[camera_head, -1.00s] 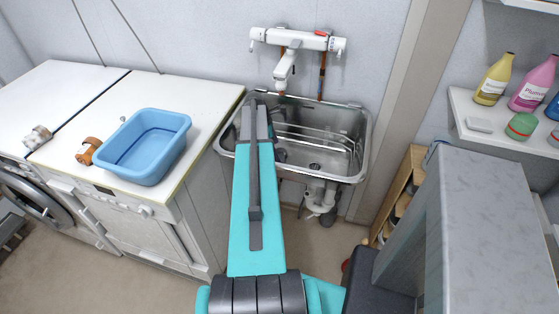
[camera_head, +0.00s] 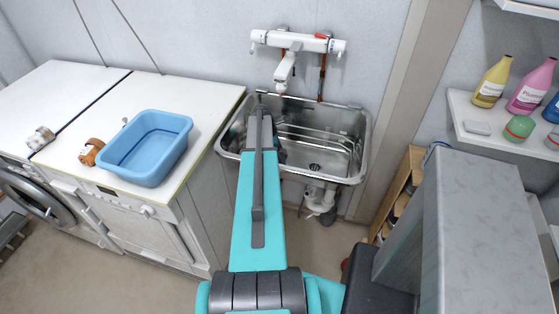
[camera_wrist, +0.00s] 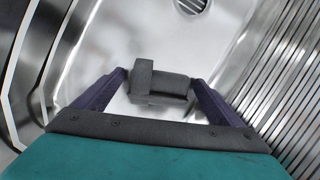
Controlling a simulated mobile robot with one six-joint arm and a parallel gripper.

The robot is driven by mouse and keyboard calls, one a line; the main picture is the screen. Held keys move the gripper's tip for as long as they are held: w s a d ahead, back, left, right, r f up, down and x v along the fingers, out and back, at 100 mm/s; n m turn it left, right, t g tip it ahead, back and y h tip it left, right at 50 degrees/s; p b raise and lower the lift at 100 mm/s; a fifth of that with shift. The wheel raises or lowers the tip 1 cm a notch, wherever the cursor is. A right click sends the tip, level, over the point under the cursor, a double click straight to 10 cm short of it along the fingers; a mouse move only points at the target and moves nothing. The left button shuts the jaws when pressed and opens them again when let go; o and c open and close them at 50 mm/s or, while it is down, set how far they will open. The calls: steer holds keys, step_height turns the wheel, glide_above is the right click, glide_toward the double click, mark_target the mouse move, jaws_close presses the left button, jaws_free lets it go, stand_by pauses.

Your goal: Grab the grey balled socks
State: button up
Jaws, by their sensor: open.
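The grey balled socks (camera_wrist: 160,86) show in the wrist view as a dark grey roll with a raised end on the left. They lie on the shiny metal floor of the sink (camera_head: 340,150). My gripper (camera_wrist: 158,77) is open, with one dark purple finger on each side of the socks. Both fingertips look very close to the ends of the roll; I cannot tell whether they touch or are at the same height. In the head view my arm reaches into the left part of the sink and mostly hides the gripper, and I cannot make out the socks there.
The sink walls (camera_wrist: 27,75) rise close around my gripper, with ribbed metal on the right. A drain (camera_wrist: 190,5) lies ahead. A white tap (camera_head: 284,72) hangs above. A blue tub (camera_head: 150,140), orange-brown roll (camera_head: 91,152) and pale roll (camera_head: 40,138) sit on the white counter at left.

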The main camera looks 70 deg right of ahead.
mark_target(283, 155)
stand_by(0.4)
steer(key=c, duration=1.2)
steer(key=shift+r, duration=0.2)
steer(key=shift+r+b, duration=0.6)
steer(key=shift+r, duration=0.65)
steer(key=shift+s+d+r, duration=0.1)
steer(key=shift+s+r, duration=0.15)
steer(key=shift+r, duration=0.05)
steer(key=s+d+b, duration=0.1)
steer(key=s+d, duration=0.1)
steer(key=s, duration=0.3)
steer(key=s+d+b, duration=0.1)
steer(key=s+d, duration=0.1)
steer(key=s, duration=0.3)
steer(key=s+d+b, duration=0.2)
steer(key=s, duration=0.3)
steer(key=shift+d, duration=0.3)
steer(key=shift+s+d, duration=0.25)
steer(key=shift+s, duration=0.3)
